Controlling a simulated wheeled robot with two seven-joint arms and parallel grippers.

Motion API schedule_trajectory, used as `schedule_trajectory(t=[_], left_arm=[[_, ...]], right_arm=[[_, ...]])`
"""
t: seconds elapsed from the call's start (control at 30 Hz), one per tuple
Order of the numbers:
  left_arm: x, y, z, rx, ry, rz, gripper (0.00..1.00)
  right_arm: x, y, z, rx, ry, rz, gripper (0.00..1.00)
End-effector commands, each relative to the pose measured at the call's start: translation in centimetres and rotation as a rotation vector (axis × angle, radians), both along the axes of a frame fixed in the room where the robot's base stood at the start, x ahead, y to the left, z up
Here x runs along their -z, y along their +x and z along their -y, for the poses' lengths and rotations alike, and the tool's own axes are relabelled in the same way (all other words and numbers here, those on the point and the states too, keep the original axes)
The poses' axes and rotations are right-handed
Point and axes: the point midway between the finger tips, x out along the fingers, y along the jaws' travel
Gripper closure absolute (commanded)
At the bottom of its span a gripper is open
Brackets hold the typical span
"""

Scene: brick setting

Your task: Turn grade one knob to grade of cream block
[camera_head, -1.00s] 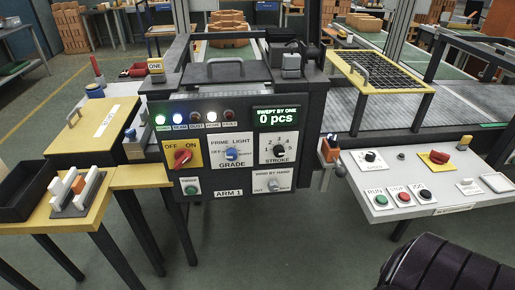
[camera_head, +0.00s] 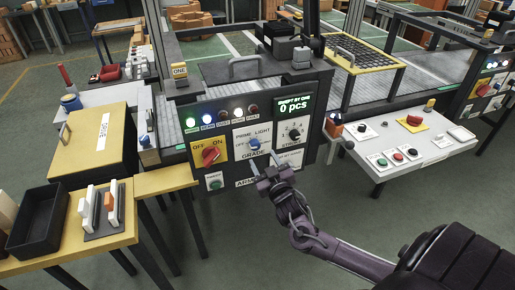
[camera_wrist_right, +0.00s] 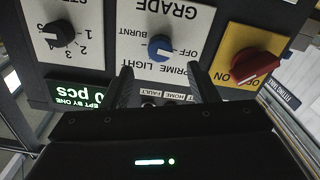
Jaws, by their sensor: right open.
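The blue GRADE knob (camera_head: 254,144) sits on the white dial plate of the ARM 1 panel. It also shows in the wrist view (camera_wrist_right: 159,47), where the lettering is upside down; its pointer's exact setting is unclear. My right gripper (camera_head: 268,164) is open and empty, just below the knob in the head view. In the wrist view its fingers (camera_wrist_right: 162,82) point at the panel, with the knob beyond and between their tips. Pale blocks (camera_head: 90,201) and an orange block (camera_head: 109,202) stand in a grey holder at the left; which is cream is unclear.
The red OFF/ON knob (camera_head: 210,156) and the black STROKE knob (camera_head: 294,134) flank the GRADE dial. A black bin (camera_head: 38,236) stands on the yellow left table. A grey button console (camera_head: 400,150) is at the right. The floor before the panel is clear.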

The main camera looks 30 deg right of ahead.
Motion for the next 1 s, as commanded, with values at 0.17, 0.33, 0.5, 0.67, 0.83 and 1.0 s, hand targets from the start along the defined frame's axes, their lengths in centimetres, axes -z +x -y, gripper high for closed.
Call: schedule_trajectory(t=[0.17,0.33,0.5,0.67,0.83,1.0], left_arm=[[-0.5,-0.2,1.6,0.002,-0.021,-0.003,0.46],[-0.7,-0.2,1.4,0.004,-0.018,-0.002,0.46],[-0.7,-0.2,0.6,0.003,-0.008,-0.002,0.46],[-0.7,-0.1,0.5,0.001,-0.006,-0.001,0.46],[-0.7,-0.1,0.5,0.001,-0.006,-0.001,0.46],[-0.7,-0.1,0.5,0.001,-0.006,0.0,0.46]], right_arm=[[-0.2,3.0,0.7,0.001,0.0,0.0,0.47],[0.0,5.0,1.2,0.001,0.0,-0.002,0.47],[0.1,5.8,1.4,0.001,0.001,-0.003,0.47],[0.1,5.9,1.4,0.0,0.001,-0.003,0.47],[0.1,5.9,1.4,0.0,0.001,-0.003,0.56],[0.1,5.9,1.4,0.0,0.001,-0.004,0.78]])
